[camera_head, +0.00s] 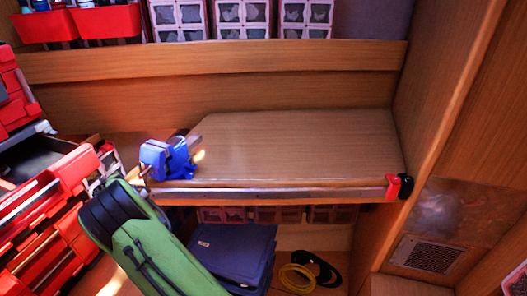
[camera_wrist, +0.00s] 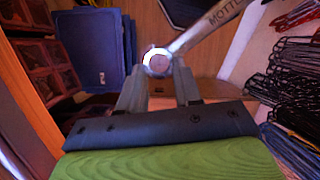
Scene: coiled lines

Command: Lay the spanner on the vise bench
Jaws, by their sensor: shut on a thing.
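The vise bench (camera_head: 300,140) is a bare wooden worktop with a metal strip along its front edge. A blue vise (camera_head: 168,158) is fixed at its left front corner. In the wrist view, my gripper (camera_wrist: 158,74) is shut on the spanner (camera_wrist: 203,34) near its bright ring end. The spanner's shank slants up to the right and bears lettering; its far end runs out of the picture. In the head view, my green arm reaches down at the lower left; the gripper and spanner do not show there.
A red and black clamp (camera_head: 398,187) sits at the bench's right front end. Blue cases (camera_head: 233,250) and yellow and black coils (camera_head: 297,278) lie below it. Red drawers (camera_head: 60,195) stand at the left. Dark hooked items (camera_wrist: 295,75) show right in the wrist view. The worktop's middle is clear.

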